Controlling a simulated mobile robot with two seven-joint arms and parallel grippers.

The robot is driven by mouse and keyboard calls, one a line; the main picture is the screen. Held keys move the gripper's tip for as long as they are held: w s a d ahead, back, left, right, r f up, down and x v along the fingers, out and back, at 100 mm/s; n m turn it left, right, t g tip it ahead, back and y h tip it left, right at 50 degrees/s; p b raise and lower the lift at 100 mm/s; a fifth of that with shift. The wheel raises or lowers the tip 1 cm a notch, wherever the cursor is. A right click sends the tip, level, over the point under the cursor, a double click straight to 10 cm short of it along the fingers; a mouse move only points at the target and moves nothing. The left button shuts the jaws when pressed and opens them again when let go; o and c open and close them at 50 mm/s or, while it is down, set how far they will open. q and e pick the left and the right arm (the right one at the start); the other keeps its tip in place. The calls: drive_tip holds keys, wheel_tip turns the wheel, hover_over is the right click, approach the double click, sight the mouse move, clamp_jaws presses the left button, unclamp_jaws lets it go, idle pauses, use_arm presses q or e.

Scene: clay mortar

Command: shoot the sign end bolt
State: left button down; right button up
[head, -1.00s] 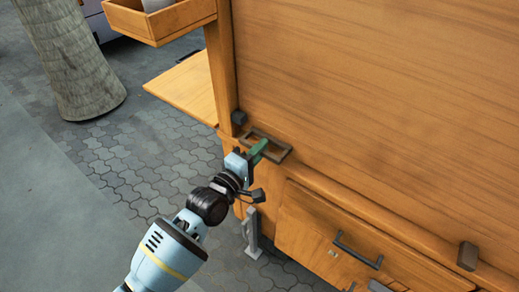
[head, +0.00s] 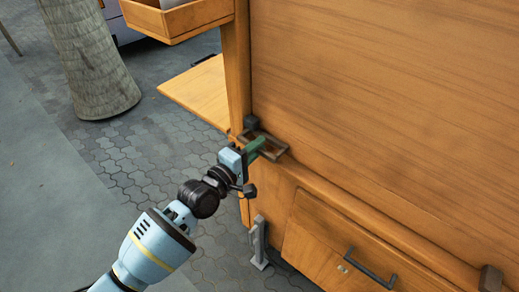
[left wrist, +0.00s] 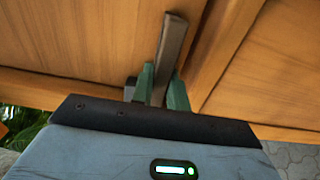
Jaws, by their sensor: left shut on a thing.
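The bolt (head: 279,152) is a dull brown rectangular loop on the wooden cart, beside the foot of the corner post and next to a small dark block (head: 251,122). My left gripper (head: 255,147) has its green fingers shut on the loop. In the left wrist view, the bolt (left wrist: 173,42) shows as a brown bar standing up between the green fingertips (left wrist: 161,85) of that gripper. The fingers cover part of the bolt. I cannot tell where its end sits. My right gripper is not in view.
The large wooden panel (head: 390,90) rises behind the bolt. Below are a drawer front with a dark handle (head: 370,268) and another dark block (head: 490,279). A wooden shelf (head: 200,95) and a tray (head: 180,22) stick out left. Open paving (head: 120,165) and a tree trunk (head: 90,60) lie left.

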use_arm(q)
drive_tip(key=c, duration=1.4)
unclamp_jaws()
drive_tip(key=shift+w+a, duration=0.15)
drive_tip(key=shift+a, duration=0.1)
drive_tip(key=shift+o, duration=0.2)
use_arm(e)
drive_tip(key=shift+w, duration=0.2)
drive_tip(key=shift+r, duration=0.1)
use_arm(q)
drive_tip(key=v, duration=0.7)
drive_tip(key=shift+s+a, duration=0.2)
drive_tip(key=shift+s, duration=0.15)
